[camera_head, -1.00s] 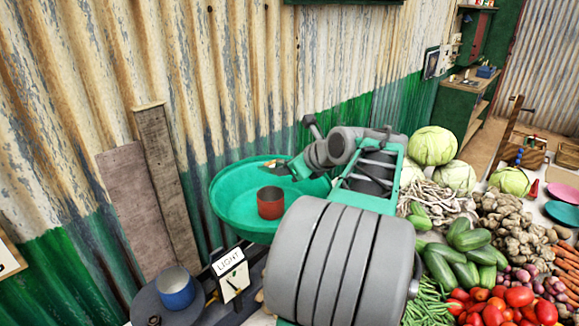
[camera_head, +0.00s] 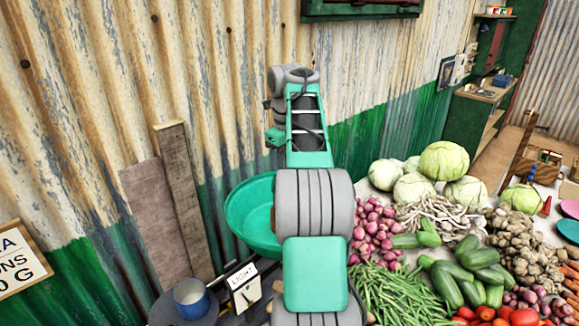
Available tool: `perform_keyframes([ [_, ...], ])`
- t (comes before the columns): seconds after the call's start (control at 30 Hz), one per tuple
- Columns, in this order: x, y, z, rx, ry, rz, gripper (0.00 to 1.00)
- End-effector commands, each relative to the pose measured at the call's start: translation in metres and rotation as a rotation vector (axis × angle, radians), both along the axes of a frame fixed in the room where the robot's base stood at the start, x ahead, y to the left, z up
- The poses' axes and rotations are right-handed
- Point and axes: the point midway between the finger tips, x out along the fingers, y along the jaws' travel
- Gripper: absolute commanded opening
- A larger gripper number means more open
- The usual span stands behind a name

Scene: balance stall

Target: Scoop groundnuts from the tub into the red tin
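The green pan (camera_head: 243,207) stands against the wall, with its right part hidden behind my raised arm. The red tin does not show; the part of the pan where it stood is behind my arm. A blue tin (camera_head: 191,299) stands upright and open on a dark round plate (camera_head: 163,314) at the lower left. No tub of groundnuts can be made out. My arm rises through the middle of the view, and its own links hide my gripper, so neither its fingers nor anything in them shows.
A LIGHT sign (camera_head: 242,286) stands between the blue tin and the pan. Green beans (camera_head: 405,295), onions (camera_head: 376,228), cucumbers (camera_head: 470,268), ginger (camera_head: 520,235) and cabbages (camera_head: 444,160) crowd the right side. A corrugated wall (camera_head: 110,80) with leaning planks (camera_head: 180,195) closes the back.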

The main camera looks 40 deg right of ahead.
Motion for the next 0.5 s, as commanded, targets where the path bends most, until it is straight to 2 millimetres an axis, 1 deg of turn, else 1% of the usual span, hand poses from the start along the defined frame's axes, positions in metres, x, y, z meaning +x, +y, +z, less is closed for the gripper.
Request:
perform_keyframes([
  [0.17,0.0,-0.001,0.0,-0.001,-0.002,0.0,0.0],
  [0.27,-0.001,0.0,0.005,0.0,-0.027,0.0,0.0],
  [0.4,-0.004,-0.001,0.012,-0.008,-0.128,-0.005,0.0],
  [0.47,-0.004,-0.002,0.014,-0.011,-0.207,-0.006,0.0],
  [0.5,-0.004,-0.002,0.011,-0.013,-0.261,-0.005,0.0],
])
